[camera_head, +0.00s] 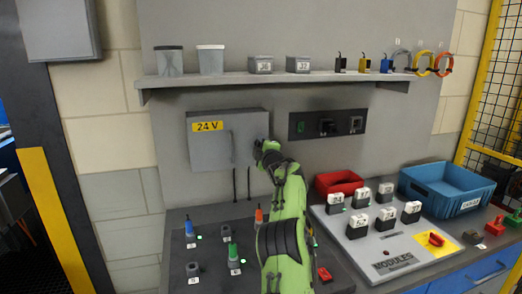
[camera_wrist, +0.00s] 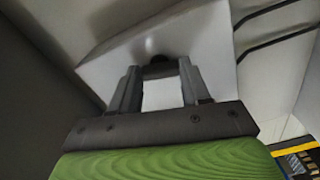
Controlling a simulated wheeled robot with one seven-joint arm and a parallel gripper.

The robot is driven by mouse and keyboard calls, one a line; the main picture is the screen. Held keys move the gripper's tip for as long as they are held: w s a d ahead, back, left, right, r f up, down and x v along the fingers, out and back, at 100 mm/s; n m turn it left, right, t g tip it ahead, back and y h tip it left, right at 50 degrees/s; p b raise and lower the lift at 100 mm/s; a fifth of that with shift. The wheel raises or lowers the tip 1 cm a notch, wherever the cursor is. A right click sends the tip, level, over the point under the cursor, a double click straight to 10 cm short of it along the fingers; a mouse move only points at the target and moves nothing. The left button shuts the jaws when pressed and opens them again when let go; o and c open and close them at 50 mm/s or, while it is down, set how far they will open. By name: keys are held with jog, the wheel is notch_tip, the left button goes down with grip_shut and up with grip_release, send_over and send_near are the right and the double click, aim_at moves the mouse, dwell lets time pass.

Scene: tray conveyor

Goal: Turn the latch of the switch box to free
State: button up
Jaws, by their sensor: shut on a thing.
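The grey switch box (camera_head: 208,150) with a yellow 24 V label hangs on the back panel under the shelf, its door closed. My gripper (camera_head: 262,146) is at the box's right edge, at the end of my green arm. In the wrist view, my gripper (camera_wrist: 160,68) has its two fingers against the pale box (camera_wrist: 112,58), shut on a small dark part, the latch (camera_wrist: 158,58). Most of the latch is hidden between the fingers, so its angle cannot be told. In the head view my gripper covers it.
A dark switch panel (camera_head: 327,124) is just right of my gripper. The shelf (camera_head: 230,79) with cups and small parts is above. Below are a bench with pegs, a modules board (camera_head: 400,250), a red bin (camera_head: 338,180) and a blue bin (camera_head: 447,187).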

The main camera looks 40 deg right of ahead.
jog(key=shift+a+n, duration=0.1)
jog(key=shift+n, duration=1.2)
jog(key=o, duration=1.1)
jog(key=shift+c, duration=0.2)
jog(key=shift+b, duration=0.35)
jog(key=b+v, duration=0.6)
jog(key=v, duration=0.9)
jog(key=shift+s+a, duration=0.15)
jog(key=shift+s, duration=0.2)
